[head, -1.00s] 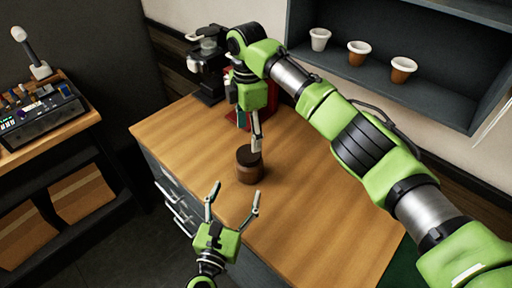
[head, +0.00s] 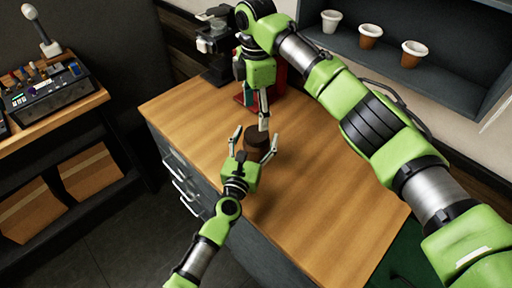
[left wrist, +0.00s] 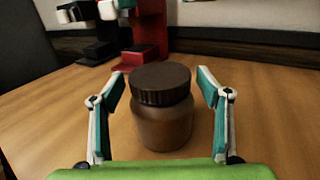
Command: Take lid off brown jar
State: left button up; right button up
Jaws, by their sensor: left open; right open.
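The brown jar (left wrist: 163,125) stands upright on the wooden counter with its dark ridged lid (left wrist: 160,82) on top. In the head view the jar (head: 257,153) is partly hidden by my left gripper. My left gripper (head: 254,143) is open, with one finger on each side of the jar; in the left wrist view its fingers (left wrist: 162,90) stand apart from the jar with small gaps.
The wooden counter (head: 330,200) is clear to the right of the jar. A coffee machine (head: 215,45) and a red stand (head: 281,75) are at the back. A shelf (head: 390,65) holds cups. A side table at left carries a control box (head: 45,90).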

pick_arm(q)
jog(key=shift+w+d+f, duration=0.1)
jog(key=shift+w, duration=0.2)
pick_arm(e)
jog(key=shift+w+f, duration=0.1)
jog(key=shift+w, duration=0.1)
pick_arm(q)
jog(key=shift+c, duration=0.5)
